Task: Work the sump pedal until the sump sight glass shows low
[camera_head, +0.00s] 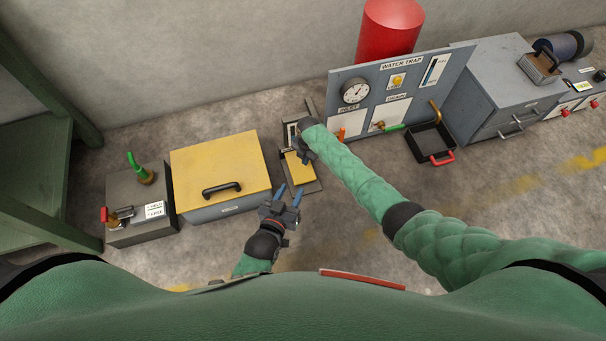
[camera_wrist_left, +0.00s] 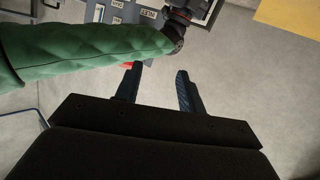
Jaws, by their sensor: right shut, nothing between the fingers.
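A floor unit with a yellow pedal plate (camera_head: 300,172) stands between the yellow-lidded box and the water trap panel. A white-framed strip, apparently the sump sight glass (camera_head: 291,132), shows at its back, partly covered by my right wrist; I cannot read its level. My right gripper (camera_head: 304,157) is shut and empty, over the back part of the pedal unit; whether it touches the pedal cannot be told. My left gripper (camera_head: 289,191) is open and empty, in front of the pedal plate. Its open fingers also show in the left wrist view (camera_wrist_left: 155,85), with bare floor between them.
The yellow-lidded box (camera_head: 217,165) and a grey box with a green lever (camera_head: 145,200) stand left. The water trap panel (camera_head: 420,75), a black tray (camera_head: 432,140) and a grey cabinet (camera_head: 505,85) stand right. The floor in front is clear.

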